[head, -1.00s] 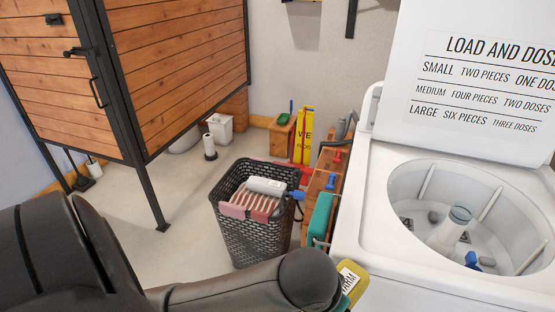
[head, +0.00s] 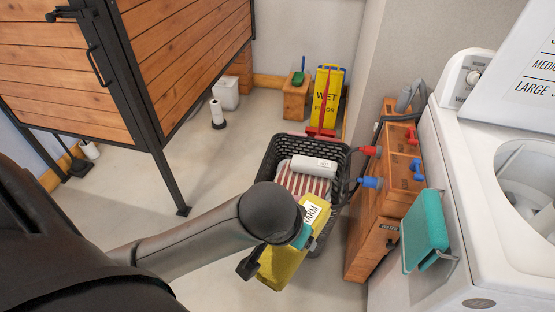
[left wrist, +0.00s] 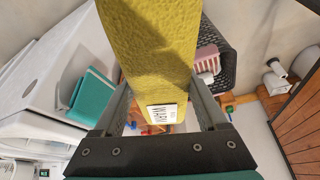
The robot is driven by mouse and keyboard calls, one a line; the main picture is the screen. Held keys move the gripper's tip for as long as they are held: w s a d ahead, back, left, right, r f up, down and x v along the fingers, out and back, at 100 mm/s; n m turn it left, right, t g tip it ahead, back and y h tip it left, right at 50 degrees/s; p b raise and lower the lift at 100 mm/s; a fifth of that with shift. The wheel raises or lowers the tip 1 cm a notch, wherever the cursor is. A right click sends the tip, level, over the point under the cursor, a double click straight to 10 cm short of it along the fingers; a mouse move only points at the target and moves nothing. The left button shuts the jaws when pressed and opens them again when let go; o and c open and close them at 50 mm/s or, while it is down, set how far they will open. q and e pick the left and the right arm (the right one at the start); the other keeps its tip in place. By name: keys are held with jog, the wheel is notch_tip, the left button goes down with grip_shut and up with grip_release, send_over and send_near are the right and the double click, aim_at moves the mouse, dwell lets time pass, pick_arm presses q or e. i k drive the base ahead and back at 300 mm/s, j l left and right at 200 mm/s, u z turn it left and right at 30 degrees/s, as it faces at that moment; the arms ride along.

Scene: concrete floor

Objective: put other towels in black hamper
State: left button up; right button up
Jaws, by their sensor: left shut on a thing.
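A yellow folded towel (head: 285,265) with a white label is held by my left gripper (head: 276,258). In the left wrist view the towel (left wrist: 150,50) stands up between the two fingers (left wrist: 168,122). The black hamper (head: 268,150) is a woven basket on the floor, behind the towel in the head view; the towel overlaps its front in the picture. Inside the hamper lie a red-and-white striped towel (head: 300,184) and a white rolled item (head: 313,166). The hamper also shows in the left wrist view (left wrist: 225,75). My right gripper is out of view.
A white washing machine (head: 470,170) stands right, with a teal folded item (head: 425,230) in a rack on its side. A wooden box (head: 380,225) with red and blue taps stands right of the hamper. A yellow wet-floor sign (head: 328,100) is behind. Floor on the left is open.

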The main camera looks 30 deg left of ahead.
aim_at(302, 188)
jog(key=i+j, duration=0.55)
jog(key=i+j+u, duration=0.15)
jog(key=i+j, duration=0.35)
jog(key=i, duration=0.15)
